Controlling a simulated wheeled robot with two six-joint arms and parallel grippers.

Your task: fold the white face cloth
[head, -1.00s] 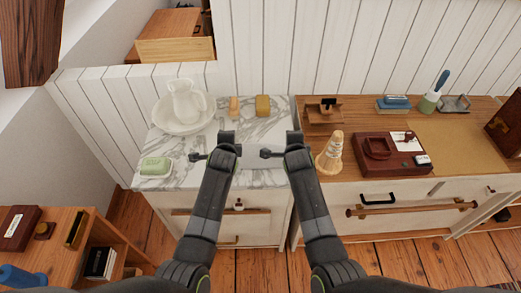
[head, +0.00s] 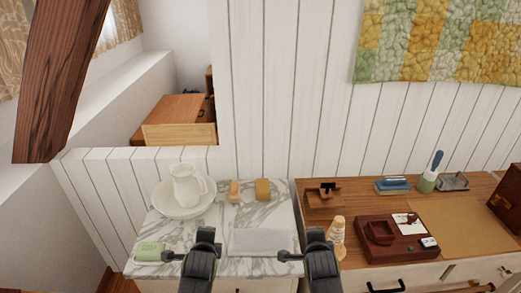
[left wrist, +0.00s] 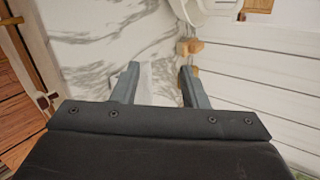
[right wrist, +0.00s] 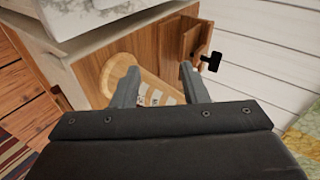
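The white face cloth (head: 261,242) lies flat on the front part of the grey-veined marble top (head: 225,215). Part of it shows between the fingers in the left wrist view (left wrist: 164,78). My left gripper (head: 204,236) is above the marble at the cloth's left side, open and empty. My right gripper (head: 316,236) is by the cloth's right side, near the marble's right edge. In the right wrist view my right gripper (right wrist: 158,75) is open, with a tan bottle beyond its fingers. My arms hide part of the marble's front.
On the wooden dresser to the right stand the tan bottle (head: 337,236) and a dark red box (head: 392,240). A white panelled wall rises behind.

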